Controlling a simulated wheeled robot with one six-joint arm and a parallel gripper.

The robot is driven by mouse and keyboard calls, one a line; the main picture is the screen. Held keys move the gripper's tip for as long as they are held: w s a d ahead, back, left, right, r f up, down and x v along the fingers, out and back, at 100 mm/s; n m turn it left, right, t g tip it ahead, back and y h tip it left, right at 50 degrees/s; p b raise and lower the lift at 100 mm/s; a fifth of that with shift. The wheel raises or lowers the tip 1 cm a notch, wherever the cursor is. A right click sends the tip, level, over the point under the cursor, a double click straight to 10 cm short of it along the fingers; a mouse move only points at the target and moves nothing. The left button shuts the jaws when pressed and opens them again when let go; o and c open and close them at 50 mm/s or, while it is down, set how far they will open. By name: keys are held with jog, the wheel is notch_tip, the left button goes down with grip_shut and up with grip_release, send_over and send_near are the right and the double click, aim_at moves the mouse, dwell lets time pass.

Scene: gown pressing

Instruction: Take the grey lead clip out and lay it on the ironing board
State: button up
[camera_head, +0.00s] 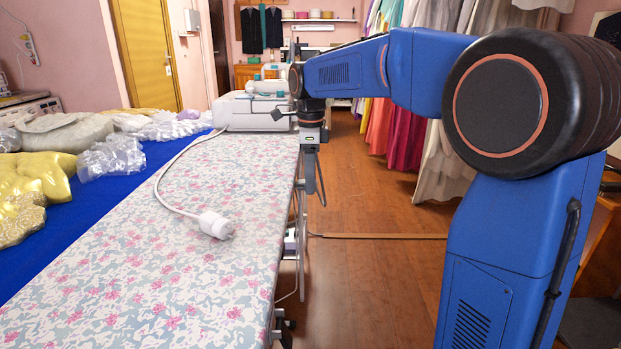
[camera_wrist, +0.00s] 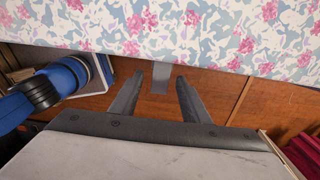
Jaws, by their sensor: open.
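The ironing board (camera_head: 130,270) has a pink and blue-grey floral cover, and its edge also shows in the wrist view (camera_wrist: 215,30). A small grey tab (camera_wrist: 161,77), which looks like the lead clip, sits at the board's edge in the wrist view. My gripper (camera_wrist: 159,76) is open, with one finger on each side of the tab and a visible gap to each. In the head view my gripper (camera_head: 316,182) hangs beside the board's right edge near its far end. I cannot make out the clip there.
A white lead with a plug (camera_head: 215,224) lies on the board and runs to a pale ironing unit (camera_head: 250,112) at the far end. Yellow and clear-wrapped bundles lie on the blue surface (camera_head: 62,222) at left. Wooden floor (camera_head: 370,260) is open to the right.

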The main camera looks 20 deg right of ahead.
jog(key=shift+c, duration=0.7)
grip_shut()
jog(key=shift+s+d, duration=0.25)
jog(key=shift+d, duration=0.5)
jog(key=shift+s+d, duration=0.25)
jog(key=shift+d, duration=0.45)
jog(key=shift+s+d, duration=0.25)
jog(key=shift+d, duration=0.6)
